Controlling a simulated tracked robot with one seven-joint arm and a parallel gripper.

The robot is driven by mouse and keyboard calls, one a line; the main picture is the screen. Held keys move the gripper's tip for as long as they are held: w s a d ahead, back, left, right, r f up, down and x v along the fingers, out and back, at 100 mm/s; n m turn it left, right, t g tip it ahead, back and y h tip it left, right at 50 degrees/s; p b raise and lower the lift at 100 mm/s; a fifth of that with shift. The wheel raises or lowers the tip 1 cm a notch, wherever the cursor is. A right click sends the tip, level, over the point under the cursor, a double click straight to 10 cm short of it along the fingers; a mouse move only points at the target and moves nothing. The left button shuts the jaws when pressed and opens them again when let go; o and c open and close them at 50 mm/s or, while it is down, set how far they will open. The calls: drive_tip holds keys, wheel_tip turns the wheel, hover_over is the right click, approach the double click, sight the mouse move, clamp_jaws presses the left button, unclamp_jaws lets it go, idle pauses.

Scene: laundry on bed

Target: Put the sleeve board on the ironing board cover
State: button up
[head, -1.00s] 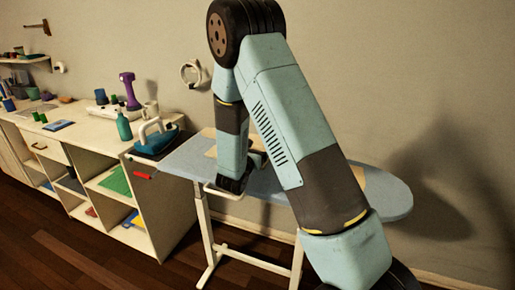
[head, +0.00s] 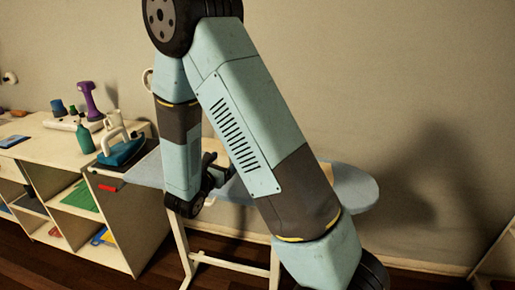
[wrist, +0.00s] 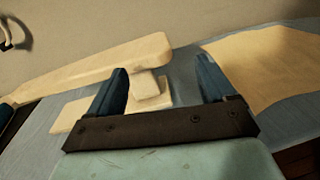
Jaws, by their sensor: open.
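The sleeve board (wrist: 108,64) is a long pale wooden board on a short block and flat foot. In the wrist view it stands on the grey-blue top of the ironing board (wrist: 180,113). A flat beige piece (wrist: 265,65) lies to its right; I cannot tell whether this is the cover or the grey-blue cloth is. My gripper (wrist: 163,78) is open, its blue fingers appearing either side of the sleeve board's block; I see no clear contact. In the head view the ironing board (head: 350,188) is partly hidden by my arm, and so is the sleeve board.
A blue iron (head: 122,150) sits on the white shelf unit (head: 140,215) left of the ironing board. A wall (head: 400,70) closes off the back.

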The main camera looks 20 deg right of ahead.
drive_tip(key=s+d+r+m+g+y, duration=0.1)
drive_tip(key=s+d+r+m+g, duration=0.45)
drive_tip(key=s+d+m, duration=0.2)
drive_tip(key=s+d+r+m+g, duration=0.5)
drive_tip(key=s+d+m+g, duration=0.1)
drive_tip(key=s+m, duration=0.2)
drive_tip(key=s+a+r+m+t+y, duration=0.4)
drive_tip(key=s+a+r+m+y, duration=0.4)
drive_tip(key=s+r+m+y, duration=0.1)
drive_tip(key=s+m+y, duration=0.1)
drive_tip(key=s+y, duration=0.1)
drive_tip(key=s, duration=0.1)
drive_tip(key=shift+s+r+m, duration=0.3)
drive_tip(key=shift+r+m, duration=0.05)
drive_tip(key=shift+t, duration=0.25)
